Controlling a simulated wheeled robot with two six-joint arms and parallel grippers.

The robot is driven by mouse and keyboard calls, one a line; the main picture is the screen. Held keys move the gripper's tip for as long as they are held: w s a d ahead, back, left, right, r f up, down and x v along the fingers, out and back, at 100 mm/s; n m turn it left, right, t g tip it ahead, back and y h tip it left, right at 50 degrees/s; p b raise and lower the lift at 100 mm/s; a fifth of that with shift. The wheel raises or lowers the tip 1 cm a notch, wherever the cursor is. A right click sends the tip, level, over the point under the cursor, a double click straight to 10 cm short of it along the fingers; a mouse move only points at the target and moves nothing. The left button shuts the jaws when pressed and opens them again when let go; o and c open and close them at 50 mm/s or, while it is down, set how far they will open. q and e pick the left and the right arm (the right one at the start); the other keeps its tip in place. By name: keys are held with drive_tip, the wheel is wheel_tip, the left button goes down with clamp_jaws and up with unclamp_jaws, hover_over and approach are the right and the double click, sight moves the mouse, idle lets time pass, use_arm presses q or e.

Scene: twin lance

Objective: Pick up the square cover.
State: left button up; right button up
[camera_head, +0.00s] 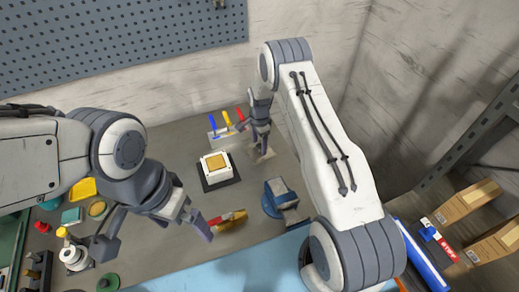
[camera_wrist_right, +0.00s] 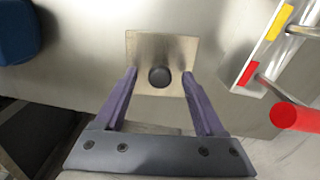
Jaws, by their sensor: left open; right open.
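The square cover (camera_wrist_right: 178,50) is a thin, beige-grey metal plate with a round black knob (camera_wrist_right: 159,77) on it. It lies flat on the grey table, and in the head view its edge (camera_head: 267,156) shows under my right gripper (camera_head: 261,146). In the right wrist view my right gripper (camera_wrist_right: 159,74) is open, with its two purple fingertips on either side of the knob. I cannot tell whether they touch it or how high they are. My left gripper (camera_head: 154,238) is open and empty over the left part of the table.
A holder with red, yellow and blue-handled tools (camera_head: 225,130) stands close left of my right gripper. A white box on a black base (camera_head: 217,167), a blue vise (camera_head: 280,195) and a red-and-yellow tool (camera_head: 230,219) are nearby. The wall (camera_head: 190,85) is behind.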

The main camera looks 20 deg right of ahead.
clamp_jaws()
drive_tip(key=shift+w+r, duration=0.1)
idle(1.2)
